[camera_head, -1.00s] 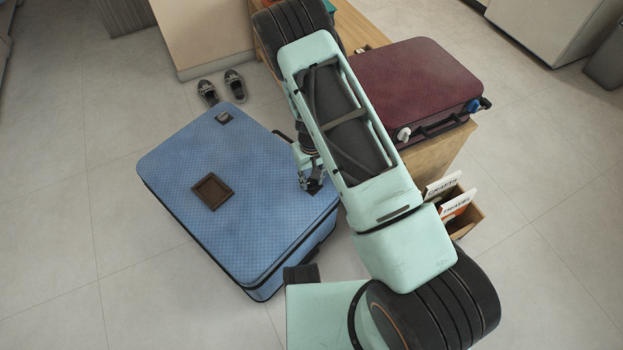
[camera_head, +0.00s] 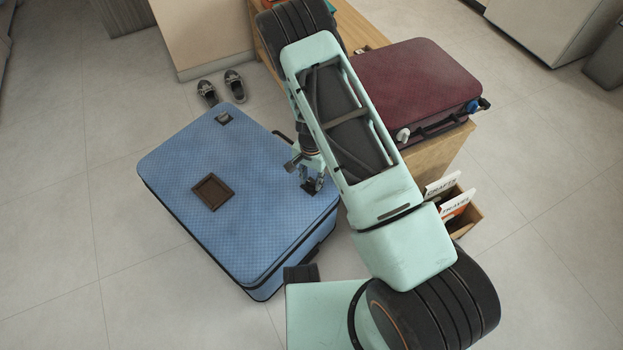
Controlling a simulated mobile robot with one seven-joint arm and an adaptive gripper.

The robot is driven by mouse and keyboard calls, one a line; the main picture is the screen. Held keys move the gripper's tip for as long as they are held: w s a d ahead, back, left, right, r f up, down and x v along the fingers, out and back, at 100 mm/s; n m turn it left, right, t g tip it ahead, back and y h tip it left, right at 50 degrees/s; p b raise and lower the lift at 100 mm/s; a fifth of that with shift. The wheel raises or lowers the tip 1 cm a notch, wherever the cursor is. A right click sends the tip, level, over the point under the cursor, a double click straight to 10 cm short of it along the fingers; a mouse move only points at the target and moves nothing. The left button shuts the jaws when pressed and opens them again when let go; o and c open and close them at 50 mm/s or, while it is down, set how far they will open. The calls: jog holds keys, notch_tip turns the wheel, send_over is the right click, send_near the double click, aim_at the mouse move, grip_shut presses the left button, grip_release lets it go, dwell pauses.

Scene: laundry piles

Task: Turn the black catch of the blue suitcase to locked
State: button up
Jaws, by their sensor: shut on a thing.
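The blue suitcase (camera_head: 245,235) lies flat on the floor, with a brown square frame-like piece (camera_head: 212,191) on its lid. A small dark catch (camera_head: 223,118) sits near its far corner. A second black catch (camera_head: 307,188) is near the right edge of the lid, partly hidden under my gripper. My gripper (camera_head: 312,184) points down at this right-hand catch and is shut on it. My arm hides part of the suitcase's right edge, and the catch's exact angle is too small to tell.
A dark red suitcase (camera_head: 415,85) lies on a wooden bench (camera_head: 440,152) at the right. A wooden box with cards (camera_head: 466,219) stands below it. A pair of shoes (camera_head: 221,87) is on the floor behind the blue suitcase. The floor to the left is clear.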

aim_at(312, 182)
jog(key=shift+m, duration=1.2)
jog(key=o, duration=1.2)
jog(key=shift+c, duration=0.2)
notch_tip(312, 182, up, 12)
